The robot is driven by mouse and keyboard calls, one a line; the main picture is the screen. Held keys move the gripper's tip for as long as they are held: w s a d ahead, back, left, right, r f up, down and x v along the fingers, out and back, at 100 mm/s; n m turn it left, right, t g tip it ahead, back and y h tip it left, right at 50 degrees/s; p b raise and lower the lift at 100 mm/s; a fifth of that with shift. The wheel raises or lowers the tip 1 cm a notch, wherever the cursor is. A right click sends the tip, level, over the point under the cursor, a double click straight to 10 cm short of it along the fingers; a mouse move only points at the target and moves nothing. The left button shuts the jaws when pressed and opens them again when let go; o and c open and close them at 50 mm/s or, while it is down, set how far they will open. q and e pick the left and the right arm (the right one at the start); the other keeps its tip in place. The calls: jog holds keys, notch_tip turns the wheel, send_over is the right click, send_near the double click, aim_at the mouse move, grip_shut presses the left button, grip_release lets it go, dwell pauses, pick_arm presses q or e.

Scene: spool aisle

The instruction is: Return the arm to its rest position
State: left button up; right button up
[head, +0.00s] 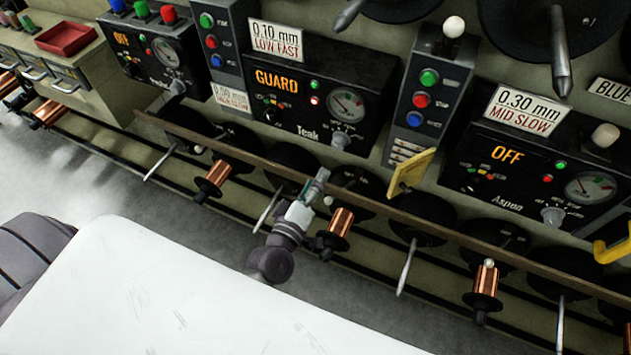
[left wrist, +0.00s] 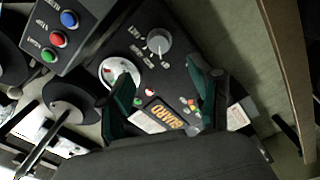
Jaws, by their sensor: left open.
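My left gripper (head: 317,186) is in front of the long brown rail, below the Teak panel (head: 322,102) with its orange GUARD display. In the left wrist view the two dark green fingers of my left gripper (left wrist: 160,74) are spread apart with nothing between them. Beyond them are the Teak panel's GUARD display (left wrist: 166,116), gauge (left wrist: 120,74) and grey knob (left wrist: 158,43). I cannot tell exactly how far the fingers are from the panel. My right gripper is in neither view.
The brown rail (head: 470,238) runs across the machine front. Copper spools (head: 341,221) and pointed spindles (head: 407,266) stick out below it. A yellow tag (head: 410,172) hangs at the rail. The Aspen panel (head: 540,165) reads OFF. Grey floor (head: 130,185) is clear at left.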

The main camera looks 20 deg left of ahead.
pick_arm(q)
jog(key=s+f+m+g+h, duration=0.1)
jog(key=s+f+m+g, duration=0.4)
jog(key=f, duration=0.9)
jog(key=s+f+m+g, duration=0.3)
jog(key=s+f, duration=0.4)
jog(key=f, duration=0.8)
jog(key=s+a+f+m+g, duration=0.2)
jog(key=s+f, duration=0.3)
jog(key=s, duration=0.4)
jog(key=s+a+f+m+g+y, duration=0.1)
jog(key=s+f+g, duration=0.3)
jog(key=s, duration=0.5)
jog(key=s+a+f+m+g, duration=0.2)
jog(key=s+f+m+g, duration=0.1)
jog(key=s+f, duration=0.3)
jog(key=s+m, duration=0.1)
jog(key=s, duration=0.1)
jog(key=shift+s+a+f+y, duration=0.2)
jog(key=shift+s+a+y, duration=0.1)
jog(key=shift+s+a, duration=0.1)
